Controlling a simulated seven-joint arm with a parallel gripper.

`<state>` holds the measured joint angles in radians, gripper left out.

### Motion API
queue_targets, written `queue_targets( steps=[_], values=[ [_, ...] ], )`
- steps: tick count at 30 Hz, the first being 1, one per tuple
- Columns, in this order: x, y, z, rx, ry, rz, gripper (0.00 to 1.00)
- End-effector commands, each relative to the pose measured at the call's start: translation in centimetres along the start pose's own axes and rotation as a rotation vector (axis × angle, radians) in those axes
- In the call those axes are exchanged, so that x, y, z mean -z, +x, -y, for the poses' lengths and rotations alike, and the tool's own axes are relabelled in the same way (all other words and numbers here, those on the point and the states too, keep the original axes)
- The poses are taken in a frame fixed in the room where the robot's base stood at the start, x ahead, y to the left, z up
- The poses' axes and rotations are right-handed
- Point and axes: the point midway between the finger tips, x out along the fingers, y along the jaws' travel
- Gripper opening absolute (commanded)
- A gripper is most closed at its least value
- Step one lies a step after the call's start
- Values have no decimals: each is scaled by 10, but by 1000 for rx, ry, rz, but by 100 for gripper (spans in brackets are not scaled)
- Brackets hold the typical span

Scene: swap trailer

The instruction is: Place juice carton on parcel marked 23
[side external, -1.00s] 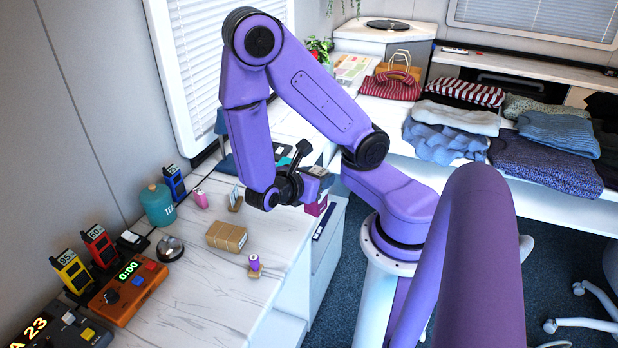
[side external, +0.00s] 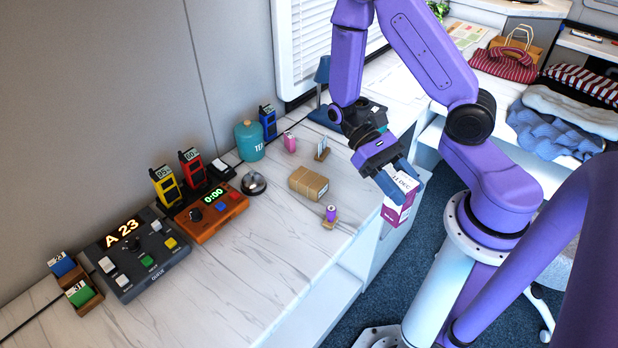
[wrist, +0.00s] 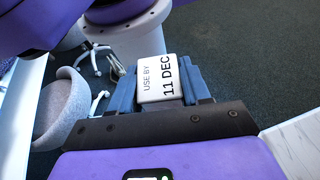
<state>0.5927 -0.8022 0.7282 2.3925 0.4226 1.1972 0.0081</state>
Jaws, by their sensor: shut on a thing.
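My gripper (side external: 400,184) is shut on the juice carton (side external: 396,212), which is white on top and magenta on its side. The carton hangs in the air past the counter's front edge, right of the parcel in the side view. In the wrist view the carton's white top (wrist: 161,78) reads "USE BY 11 DEC" between the blue fingers of my gripper (wrist: 160,88), with floor behind it. A brown cardboard parcel (side external: 309,183) lies on the white counter. I cannot read any number on it.
Near the parcel are a purple item on a wooden stand (side external: 330,215), a wooden card holder (side external: 321,150), a small pink item (side external: 289,142) and a bell (side external: 253,183). A teal tin (side external: 249,141) and radios stand behind. The counter's front left (side external: 250,280) is clear.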

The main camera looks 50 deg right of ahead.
Motion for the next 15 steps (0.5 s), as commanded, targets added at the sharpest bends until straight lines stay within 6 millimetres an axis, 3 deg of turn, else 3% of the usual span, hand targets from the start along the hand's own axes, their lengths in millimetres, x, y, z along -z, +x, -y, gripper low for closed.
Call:
queue_targets(
  steps=[5, 9, 15],
  values=[
    [16, -34, 40, 388, 159, 0, 9],
    [33, -75, 60, 685, 282, -1, 9],
    [60, -152, 65, 1113, 458, -3, 9]
  ],
)
